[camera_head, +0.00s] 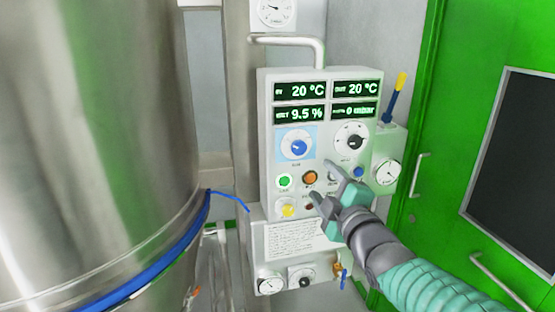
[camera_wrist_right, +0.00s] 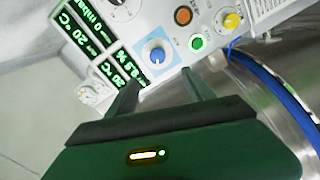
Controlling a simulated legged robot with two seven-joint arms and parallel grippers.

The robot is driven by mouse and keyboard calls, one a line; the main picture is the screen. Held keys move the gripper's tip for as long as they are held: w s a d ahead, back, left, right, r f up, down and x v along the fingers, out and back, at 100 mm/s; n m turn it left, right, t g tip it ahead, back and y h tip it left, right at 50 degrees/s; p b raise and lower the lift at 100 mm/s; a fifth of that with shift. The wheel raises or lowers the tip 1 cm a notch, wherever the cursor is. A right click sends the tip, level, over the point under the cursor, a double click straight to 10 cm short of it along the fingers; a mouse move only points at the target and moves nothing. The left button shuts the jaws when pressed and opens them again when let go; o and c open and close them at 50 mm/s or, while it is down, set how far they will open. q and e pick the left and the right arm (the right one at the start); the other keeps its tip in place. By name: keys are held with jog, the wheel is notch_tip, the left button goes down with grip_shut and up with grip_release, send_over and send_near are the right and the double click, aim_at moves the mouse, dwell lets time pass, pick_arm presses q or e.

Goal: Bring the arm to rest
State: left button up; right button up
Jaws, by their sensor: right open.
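My right gripper (camera_head: 322,182) is open and empty in front of the lower right part of a white control panel (camera_head: 264,150). Its arm comes in from the lower right and hides some of the small buttons there. In the right wrist view my gripper's two fingers (camera_wrist_right: 158,92) stand apart, with the panel's blue knob (camera_wrist_right: 156,52) beyond them. I cannot tell whether a finger touches the panel. The blue knob also shows in the head view (camera_head: 298,147), along with a green lit button (camera_head: 285,181) and an orange button (camera_head: 310,177). My left gripper is not in view.
A large steel vessel (camera_head: 90,120) with a blue band (camera_head: 150,275) fills the left. A green door (camera_head: 440,130) with a handle (camera_head: 419,175) and dark window (camera_head: 515,160) is at right. Gauges (camera_head: 388,172) and a pipe (camera_head: 318,50) surround the panel.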

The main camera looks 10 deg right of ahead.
jog(key=s+f+m+g+p, duration=0.1)
jog(key=s+f+m+g, duration=0.1)
jog(key=f, duration=0.5)
jog(key=s+f+m+g, duration=0.1)
jog(key=f+m+g, duration=0.2)
jog(key=f, duration=0.5)
jog(key=s+a+f+m+g+p, duration=0.1)
jog(key=s+f+m+g, duration=0.8)
jog(key=s+f, duration=1.2)
jog(key=shift+a+g+h+p, duration=0.3)
jog(key=shift+a+g, duration=0.3)
jog(key=shift+a, duration=0.15)
